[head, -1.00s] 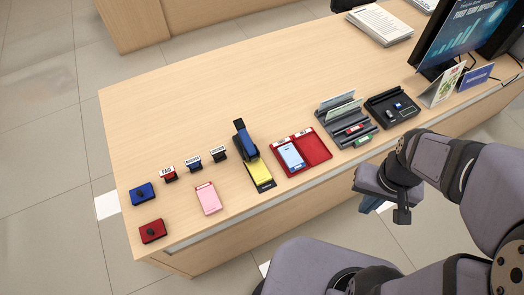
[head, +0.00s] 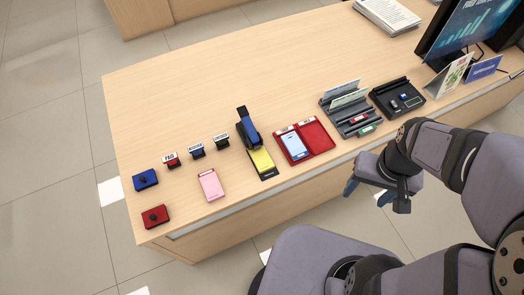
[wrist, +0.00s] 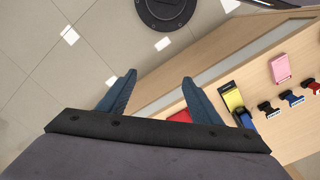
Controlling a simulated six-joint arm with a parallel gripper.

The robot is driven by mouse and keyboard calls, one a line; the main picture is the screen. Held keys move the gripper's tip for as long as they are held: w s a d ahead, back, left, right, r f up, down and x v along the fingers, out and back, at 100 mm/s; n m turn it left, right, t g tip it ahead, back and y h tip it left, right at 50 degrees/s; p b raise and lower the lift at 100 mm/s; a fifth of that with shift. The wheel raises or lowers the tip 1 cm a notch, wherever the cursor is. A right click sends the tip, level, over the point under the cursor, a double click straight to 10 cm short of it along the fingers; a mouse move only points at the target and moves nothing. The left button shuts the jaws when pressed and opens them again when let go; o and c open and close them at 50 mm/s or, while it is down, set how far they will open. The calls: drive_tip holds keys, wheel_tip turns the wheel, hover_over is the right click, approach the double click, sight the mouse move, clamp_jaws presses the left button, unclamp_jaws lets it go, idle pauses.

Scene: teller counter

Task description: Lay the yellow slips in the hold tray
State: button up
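The yellow slips (head: 262,161) lie as a small stack on a dark base near the counter's front edge, below a blue and black upright part (head: 247,126). The slips also show in the wrist view (wrist: 233,98). A red tray (head: 318,135) with two compartments and small white labels lies just right of them. A pale blue stack (head: 294,145) lies in its left compartment, and the right one is empty. I cannot read which is the hold side. My gripper (head: 367,192) is off the counter's front edge. In the wrist view its blue fingers (wrist: 155,84) are spread with nothing between them.
A pink pad (head: 211,185), several stamps (head: 197,151), a blue ink pad (head: 145,180) and a red ink pad (head: 155,216) lie to the left. A grey sorter (head: 347,108) and a black tray (head: 398,98) stand to the right.

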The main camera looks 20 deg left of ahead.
drive_tip(key=shift+o, duration=0.3)
drive_tip(key=s+a+f+n+g+h+b, duration=0.1)
drive_tip(key=s+a+f+n+g+b, duration=0.1)
drive_tip(key=s+a+f+n, duration=0.2)
wheel_tip(320, 180, down, 3)
drive_tip(key=shift+a+f+g, duration=0.1)
drive_tip(key=shift+a+g, duration=0.2)
drive_tip(key=shift+a, duration=0.95)
drive_tip(key=n+t+y+b, duration=0.1)
drive_tip(key=n+t+b, duration=0.15)
drive_tip(key=n, duration=0.25)
hover_over(263, 161)
wheel_tip(263, 161, down, 6)
drive_tip(key=shift+f+p, duration=0.25)
drive_tip(key=shift+p, duration=0.15)
drive_tip(key=shift+f+p, duration=1.05)
drive_tip(key=shift+f, duration=2.6)
drive_tip(key=shift+d, duration=0.1)
drive_tip(key=c, duration=1.2)
